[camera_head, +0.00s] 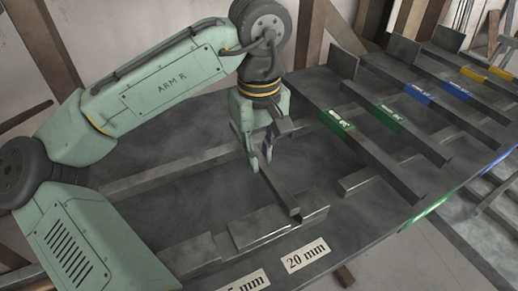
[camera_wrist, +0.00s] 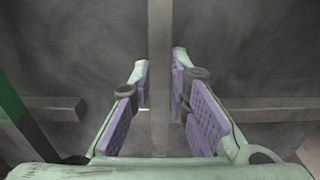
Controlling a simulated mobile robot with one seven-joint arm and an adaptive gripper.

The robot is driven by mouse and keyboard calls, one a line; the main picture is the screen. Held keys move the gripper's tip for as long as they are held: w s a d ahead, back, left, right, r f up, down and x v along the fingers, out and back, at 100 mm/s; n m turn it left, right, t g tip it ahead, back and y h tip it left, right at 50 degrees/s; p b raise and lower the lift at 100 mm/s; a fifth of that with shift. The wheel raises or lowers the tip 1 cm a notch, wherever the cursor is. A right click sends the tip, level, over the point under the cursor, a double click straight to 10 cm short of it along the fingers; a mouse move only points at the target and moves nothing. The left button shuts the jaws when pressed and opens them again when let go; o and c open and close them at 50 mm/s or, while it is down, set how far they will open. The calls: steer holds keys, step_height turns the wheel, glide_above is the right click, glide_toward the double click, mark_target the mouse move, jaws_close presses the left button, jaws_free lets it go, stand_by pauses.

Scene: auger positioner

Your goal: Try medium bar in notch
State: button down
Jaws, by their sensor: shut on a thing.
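My gripper (camera_head: 262,152) points down over the dark steel table and is shut on a long grey metal bar (camera_head: 283,190). In the wrist view the bar (camera_wrist: 160,60) runs lengthwise between the purple finger pads (camera_wrist: 162,82). The bar's near end reaches to the front row of steel blocks, close to the right end of the middle block (camera_head: 262,228). A gap lies between this block and the right block (camera_head: 357,180), behind the "20 mm" label (camera_head: 306,254). I cannot tell whether the bar end rests in the gap or above it.
Bars with green tags (camera_head: 336,122), blue tags (camera_head: 418,94) and yellow tags (camera_head: 473,73) lie on the right. A left block (camera_head: 190,255) and a partly hidden label (camera_head: 245,283) are at the front. A long rail (camera_head: 170,172) crosses behind.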

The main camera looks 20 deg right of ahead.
steer(key=shift+f+b, duration=0.5)
steer(key=shift+f, duration=0.7)
steer(key=c, duration=1.4)
jaws_free()
steer(key=shift+c, duration=0.2)
steer(key=shift+f, duration=0.1)
step_height(320, 180, up, 12)
steer(key=shift+s, duration=0.1)
